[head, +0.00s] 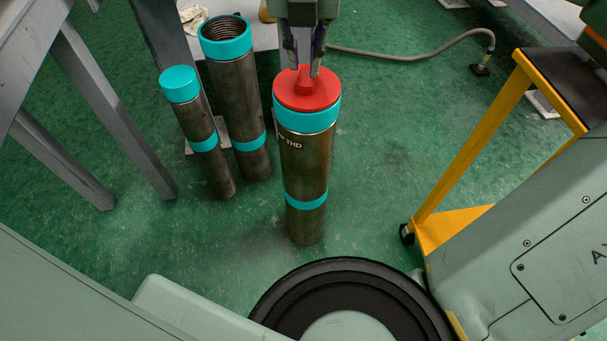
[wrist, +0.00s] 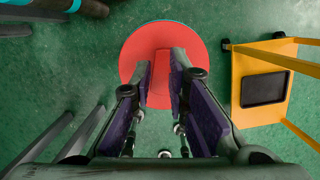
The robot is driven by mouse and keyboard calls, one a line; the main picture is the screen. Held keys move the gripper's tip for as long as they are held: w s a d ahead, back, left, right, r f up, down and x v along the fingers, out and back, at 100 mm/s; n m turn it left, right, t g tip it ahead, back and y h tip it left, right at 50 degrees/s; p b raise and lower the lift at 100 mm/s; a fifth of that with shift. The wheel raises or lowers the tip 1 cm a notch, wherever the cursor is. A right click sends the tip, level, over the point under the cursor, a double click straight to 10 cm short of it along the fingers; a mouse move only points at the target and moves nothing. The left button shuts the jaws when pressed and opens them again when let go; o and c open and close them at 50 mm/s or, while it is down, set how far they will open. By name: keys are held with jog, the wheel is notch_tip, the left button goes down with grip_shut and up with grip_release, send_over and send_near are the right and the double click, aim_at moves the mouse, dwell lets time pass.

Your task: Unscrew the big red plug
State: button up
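The big red plug (head: 292,98) is a round red disc with a raised block in its middle. It sits in the turquoise-banded top of a thick upright brown pipe (head: 306,165). In the wrist view the plug (wrist: 136,57) fills the upper middle. My gripper (head: 305,70) points down over the plug, one finger on each side of the raised block. The fingers stand apart. In the wrist view my gripper (wrist: 164,80) hides part of the block, so contact cannot be made out.
A tall open pipe (head: 238,95) and a thinner turquoise-capped pipe (head: 203,130) stand to the left. A grey table leg (head: 100,100) is further left. A yellow cart (head: 470,150) stands at the right. A hose (head: 400,55) lies on the green floor behind.

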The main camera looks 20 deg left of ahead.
jog(key=shift+f, duration=0.6)
jog(key=shift+s+d+f, duration=0.15)
jog(key=shift+d, duration=0.15)
jog(key=shift+c, duration=0.4)
jog(key=shift+b, duration=0.3)
grip_shut()
jog(key=shift+s, duration=0.1)
